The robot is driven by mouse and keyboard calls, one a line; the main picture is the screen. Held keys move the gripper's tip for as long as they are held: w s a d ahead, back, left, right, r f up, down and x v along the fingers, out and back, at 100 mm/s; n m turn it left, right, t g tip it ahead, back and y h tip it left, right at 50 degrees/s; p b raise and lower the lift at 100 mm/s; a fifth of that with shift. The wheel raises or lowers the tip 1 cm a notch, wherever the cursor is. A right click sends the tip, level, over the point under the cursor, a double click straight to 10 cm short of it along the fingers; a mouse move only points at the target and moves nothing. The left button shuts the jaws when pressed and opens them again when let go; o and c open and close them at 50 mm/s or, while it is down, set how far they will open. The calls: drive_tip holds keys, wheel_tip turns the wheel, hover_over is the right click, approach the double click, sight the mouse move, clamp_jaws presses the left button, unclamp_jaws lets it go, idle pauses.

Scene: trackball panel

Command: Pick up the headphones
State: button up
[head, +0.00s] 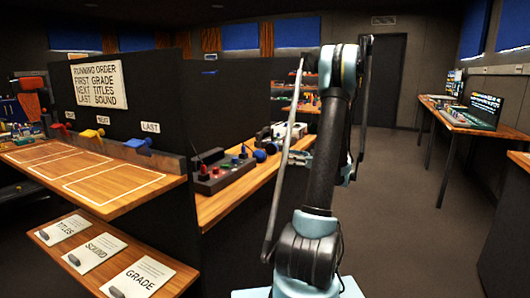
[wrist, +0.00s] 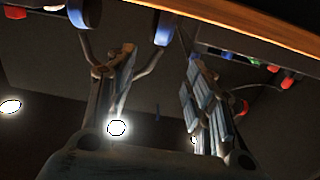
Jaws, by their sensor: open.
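What looks like the headphones (wrist: 163,28) shows at the top of the wrist view, with two blue round cups and a thin grey band. The band passes behind the left finger of my gripper (wrist: 160,57). The gripper is open, with its fingers apart and nothing clearly between them. Whether it touches the band cannot be told. In the head view, blue round parts (head: 260,155) on the middle counter may be the same headphones, but they are small. My arm hides the gripper there.
The wooden counter (head: 232,204) carries a grey box with coloured knobs (head: 210,178) and a white device (head: 291,131). A dark partition with a sign (head: 98,84) and coloured pegs stands left. A laptop (head: 483,109) sits on the right table. The floor right of my arm is clear.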

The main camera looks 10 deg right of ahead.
sight(263, 153)
drive_tip(key=x, duration=1.7)
drive_tip(key=shift+s+f, duration=0.1)
clamp_jaws()
